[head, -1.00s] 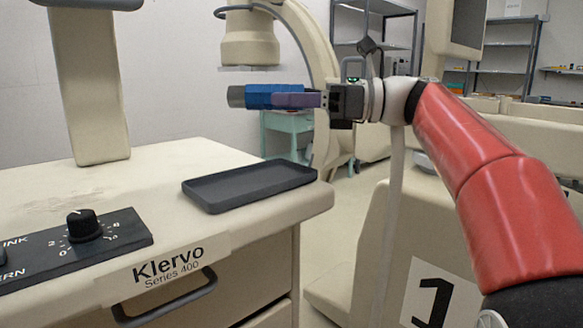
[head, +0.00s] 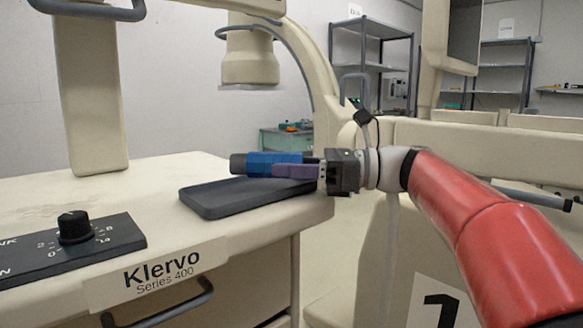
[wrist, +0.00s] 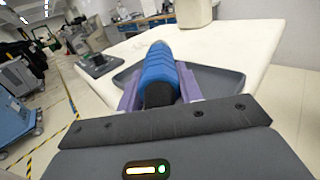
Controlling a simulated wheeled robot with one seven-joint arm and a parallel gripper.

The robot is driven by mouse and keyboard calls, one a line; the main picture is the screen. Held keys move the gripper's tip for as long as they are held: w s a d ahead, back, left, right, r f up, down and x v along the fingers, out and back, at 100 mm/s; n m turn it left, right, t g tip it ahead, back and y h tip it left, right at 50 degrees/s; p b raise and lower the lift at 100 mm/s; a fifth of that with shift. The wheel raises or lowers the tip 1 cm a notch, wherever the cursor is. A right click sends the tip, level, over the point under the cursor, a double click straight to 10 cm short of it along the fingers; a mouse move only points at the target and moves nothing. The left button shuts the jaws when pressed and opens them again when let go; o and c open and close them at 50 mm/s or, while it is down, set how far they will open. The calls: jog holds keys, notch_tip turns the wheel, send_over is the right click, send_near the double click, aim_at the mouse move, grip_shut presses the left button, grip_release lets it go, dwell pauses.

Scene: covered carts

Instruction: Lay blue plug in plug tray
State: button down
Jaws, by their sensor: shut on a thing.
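The blue plug (head: 275,159) is held roughly level by my gripper (head: 296,171), its dark end pointing left in the head view. The purple fingers are shut on it; in the wrist view the plug (wrist: 158,70) lies between both fingers. The plug tray (head: 212,208) is a shallow dark grey tray on the cart top near its right edge. The plug is above the tray's back and right part, and I cannot tell the exact gap. The tray (wrist: 225,82) also shows behind and beside the plug in the wrist view.
The cream cart (head: 150,235) has a control panel with a black knob (head: 75,227) at its front left. A cream column (head: 90,95) rises behind. A rounded arm with a hanging cylindrical head (head: 250,62) stands beyond the tray. The cart top left of the tray is clear.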

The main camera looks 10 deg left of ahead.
jog(key=shift+f, duration=0.15)
jog(key=shift+f, duration=0.55)
jog(key=c, duration=0.9)
grip_release()
jog(key=shift+f, duration=0.2)
jog(key=shift+c, duration=0.2)
jog(key=shift+r, duration=0.35)
jog(key=shift+w+d+r, duration=0.1)
jog(key=shift+d+r, duration=0.1)
jog(key=shift+r, duration=0.1)
jog(key=d, duration=1.1)
jog(key=shift+w+d+r+p, duration=0.2)
jog(key=shift+w+d+p, duration=0.15)
jog(key=shift+w+p, duration=0.1)
